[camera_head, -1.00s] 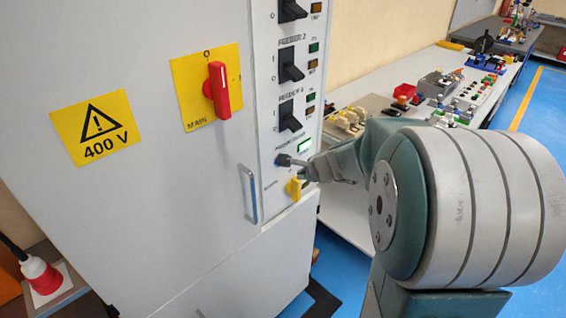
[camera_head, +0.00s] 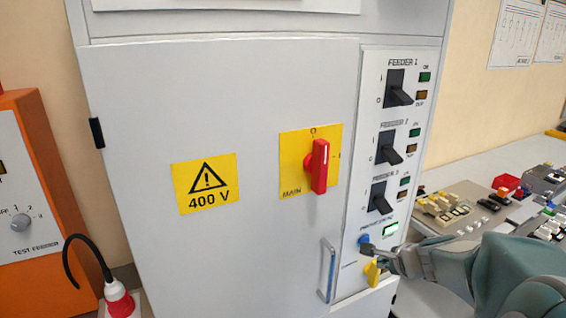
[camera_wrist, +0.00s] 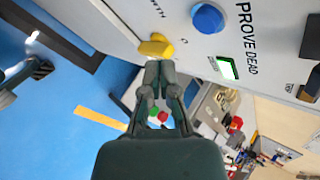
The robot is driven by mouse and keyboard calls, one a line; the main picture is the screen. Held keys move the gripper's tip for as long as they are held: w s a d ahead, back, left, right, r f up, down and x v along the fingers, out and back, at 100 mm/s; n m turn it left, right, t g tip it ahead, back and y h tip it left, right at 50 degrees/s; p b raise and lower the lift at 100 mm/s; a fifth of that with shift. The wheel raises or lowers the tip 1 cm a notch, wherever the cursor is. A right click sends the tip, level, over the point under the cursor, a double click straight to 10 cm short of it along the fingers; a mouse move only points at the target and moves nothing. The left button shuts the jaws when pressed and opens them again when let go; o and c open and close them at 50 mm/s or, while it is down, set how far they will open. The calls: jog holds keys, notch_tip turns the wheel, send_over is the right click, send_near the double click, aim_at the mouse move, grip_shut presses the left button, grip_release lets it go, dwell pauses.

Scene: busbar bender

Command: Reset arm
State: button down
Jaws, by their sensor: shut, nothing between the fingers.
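My gripper (camera_head: 376,251) is shut and empty, in front of the cabinet's control strip. In the head view its tips lie just below the blue button (camera_head: 363,239) and above the yellow knob (camera_head: 372,272). In the wrist view my gripper (camera_wrist: 160,68) points toward the panel, with its tips just under the yellow knob (camera_wrist: 155,46); I cannot tell whether they touch it. The blue button (camera_wrist: 207,17) stands clear of the fingers. The PROVE DEAD lamp (camera_wrist: 227,68) glows green, also in the head view (camera_head: 390,230).
The grey cabinet (camera_head: 240,254) has a red main switch (camera_head: 319,166), upright at O, several black feeder switches and a door handle (camera_head: 328,270). A bench (camera_head: 440,180) with parts stands at right. An orange test feeder (camera_head: 42,235) stands at left. Blue floor (camera_wrist: 60,110) is clear below.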

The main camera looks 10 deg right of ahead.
jog(key=s+a+r+n+g, duration=0.1)
jog(key=s+a+r+n, duration=0.2)
jog(key=s+a+n, duration=0.45)
jog(key=s+a+r+n+g, duration=0.2)
jog(key=s+a+r+n, duration=0.1)
jog(key=s+a+n, duration=0.45)
jog(key=s+d+n+h, duration=0.1)
jog(key=s+n, duration=0.4)
jog(key=s, duration=0.2)
jog(key=shift+d+n+h, duration=0.15)
jog(key=shift+n+h, duration=0.15)
jog(key=shift+n, duration=0.1)
jog(key=shift+r, duration=0.1)
